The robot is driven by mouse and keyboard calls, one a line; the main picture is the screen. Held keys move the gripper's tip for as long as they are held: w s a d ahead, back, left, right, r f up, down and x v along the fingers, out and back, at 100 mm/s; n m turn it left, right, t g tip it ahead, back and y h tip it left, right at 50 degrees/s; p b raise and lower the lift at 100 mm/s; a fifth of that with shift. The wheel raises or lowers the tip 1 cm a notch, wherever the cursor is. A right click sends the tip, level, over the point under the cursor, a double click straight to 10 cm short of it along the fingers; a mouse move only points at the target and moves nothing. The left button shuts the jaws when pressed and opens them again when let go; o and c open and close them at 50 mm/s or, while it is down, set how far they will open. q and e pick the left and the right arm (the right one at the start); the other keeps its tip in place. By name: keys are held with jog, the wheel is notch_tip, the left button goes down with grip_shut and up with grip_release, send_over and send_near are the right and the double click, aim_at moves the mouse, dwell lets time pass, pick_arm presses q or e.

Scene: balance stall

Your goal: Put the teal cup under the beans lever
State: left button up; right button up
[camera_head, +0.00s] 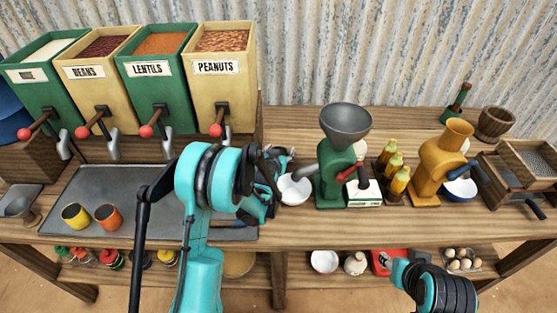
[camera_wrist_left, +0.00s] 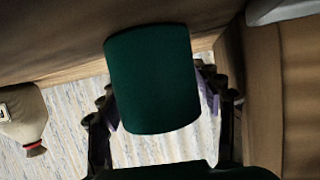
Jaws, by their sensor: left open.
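The beans bin (camera_head: 91,62) is the cream one, second from left. Its lever (camera_head: 84,131) has a red knob, with a grey spout (camera_head: 113,147) beside it over the metal tray. In the left wrist view a dark teal-green cylinder, seemingly the teal cup (camera_wrist_left: 152,78), stands between the two fingers of my left gripper (camera_wrist_left: 160,100). The fingers are open, and I cannot tell whether they touch it. In the head view the left gripper (camera_head: 272,178) is at the tray's right end, partly behind my arm, and the cup is hidden there.
A yellow cup (camera_head: 75,216) and an orange cup (camera_head: 107,217) stand on the grey tray (camera_head: 145,185).

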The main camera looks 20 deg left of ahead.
pick_arm(q)
jog(key=c, duration=1.1)
jog(key=shift+r, duration=0.15)
